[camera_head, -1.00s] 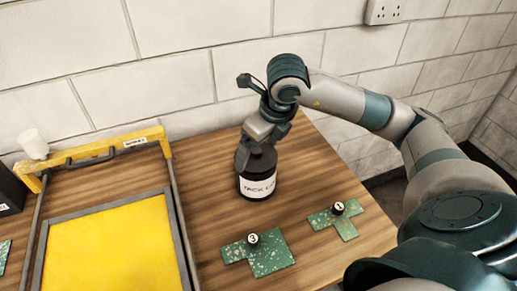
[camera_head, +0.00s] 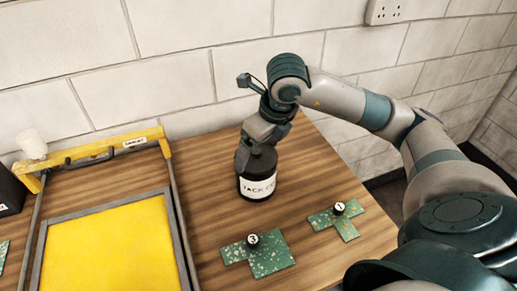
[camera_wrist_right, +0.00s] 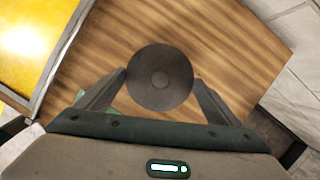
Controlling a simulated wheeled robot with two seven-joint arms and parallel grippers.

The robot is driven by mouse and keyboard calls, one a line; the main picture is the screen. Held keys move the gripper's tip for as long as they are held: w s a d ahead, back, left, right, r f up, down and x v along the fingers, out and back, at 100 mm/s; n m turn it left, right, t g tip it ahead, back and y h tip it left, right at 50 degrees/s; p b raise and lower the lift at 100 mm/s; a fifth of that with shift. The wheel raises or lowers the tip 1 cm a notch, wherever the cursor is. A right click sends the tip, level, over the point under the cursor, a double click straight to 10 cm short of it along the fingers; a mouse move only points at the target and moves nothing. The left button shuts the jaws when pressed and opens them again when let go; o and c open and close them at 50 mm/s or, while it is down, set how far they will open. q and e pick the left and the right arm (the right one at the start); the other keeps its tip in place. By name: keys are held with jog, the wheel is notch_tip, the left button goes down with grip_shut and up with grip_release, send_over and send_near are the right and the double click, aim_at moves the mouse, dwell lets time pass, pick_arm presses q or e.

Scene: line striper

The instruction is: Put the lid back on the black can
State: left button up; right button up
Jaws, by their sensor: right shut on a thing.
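The black can (camera_head: 258,187) stands upright on the wooden table, with a white label partly reading "TACK". My right gripper (camera_head: 250,153) is pointed down at the can's top. In the right wrist view, a dark round lid (camera_wrist_right: 160,78) with a small raised centre lies between the two fingers of my right gripper (camera_wrist_right: 161,80), which close on its sides. The lid covers the can in that view. The lid looks to be at the can's mouth, but I cannot tell whether it is fully seated. My left gripper is not in view.
A yellow screen in a grey frame (camera_head: 41,262) with a yellow hinged bar (camera_head: 150,135) lies left. Two green speckled plates with black knobs, one nearer (camera_head: 270,262) and one right (camera_head: 347,230), lie in front of the can. A white brick wall (camera_head: 170,60) stands behind.

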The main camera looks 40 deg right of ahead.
jog(key=shift+b, duration=0.3)
dwell(0.5)
jog(key=o, duration=0.9)
jog(key=shift+r, duration=0.1)
jog(key=shift+r+p, duration=1.8)
jog(key=shift+r, duration=1.6)
grip_shut()
jog(key=shift+f+b, duration=2.55)
jog(key=shift+b, duration=0.05)
